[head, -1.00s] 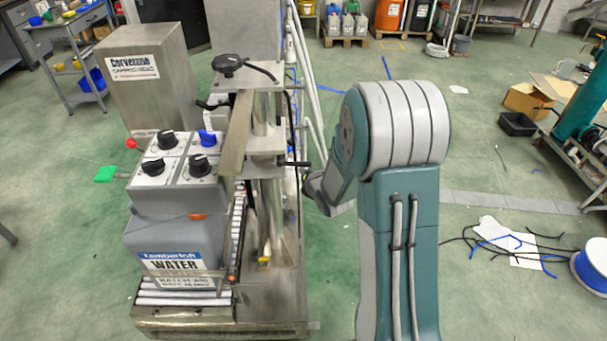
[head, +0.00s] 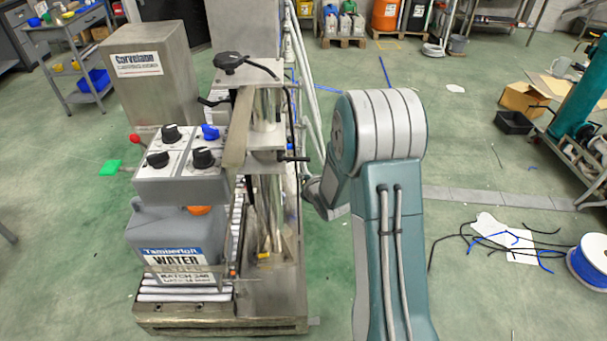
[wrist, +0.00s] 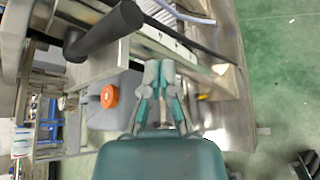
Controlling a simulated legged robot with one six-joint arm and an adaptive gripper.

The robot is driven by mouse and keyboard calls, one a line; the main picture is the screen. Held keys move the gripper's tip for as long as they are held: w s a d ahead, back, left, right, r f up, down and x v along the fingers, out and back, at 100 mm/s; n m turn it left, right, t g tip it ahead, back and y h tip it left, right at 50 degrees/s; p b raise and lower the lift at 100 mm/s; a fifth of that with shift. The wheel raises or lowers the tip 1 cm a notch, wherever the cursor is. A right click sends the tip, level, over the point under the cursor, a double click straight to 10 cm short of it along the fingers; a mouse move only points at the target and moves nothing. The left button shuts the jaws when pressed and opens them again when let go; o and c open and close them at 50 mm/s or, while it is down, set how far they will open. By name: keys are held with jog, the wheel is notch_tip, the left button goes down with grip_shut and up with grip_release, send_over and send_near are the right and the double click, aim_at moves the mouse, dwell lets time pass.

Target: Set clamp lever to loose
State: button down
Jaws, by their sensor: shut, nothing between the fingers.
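A black clamp lever (head: 294,158) sticks out to the right of the metal column in the head view. A thick black handle (wrist: 105,31) is large and close at the upper left of the wrist view; it looks like the same lever, but I cannot be certain. My gripper (wrist: 160,70) is shut and empty in the wrist view. Its tips appear below and to the right of the handle, apart from it in the picture. In the head view my arm links stand right of the column, and the gripper is hidden.
A control box with black knobs (head: 203,157) and a blue knob (head: 210,132) stands left of the column. A water jug with an orange cap (wrist: 109,95) sits below.

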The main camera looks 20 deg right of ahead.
jog(key=s+a+r, duration=0.2)
jog(key=s+r, duration=0.2)
jog(key=s, duration=0.4)
jog(key=shift+s+a+r, duration=0.15)
jog(key=shift+a+r, duration=0.05)
jog(key=shift+a, duration=0.15)
jog(key=shift+d, duration=0.2)
jog(key=shift+s+a, duration=0.1)
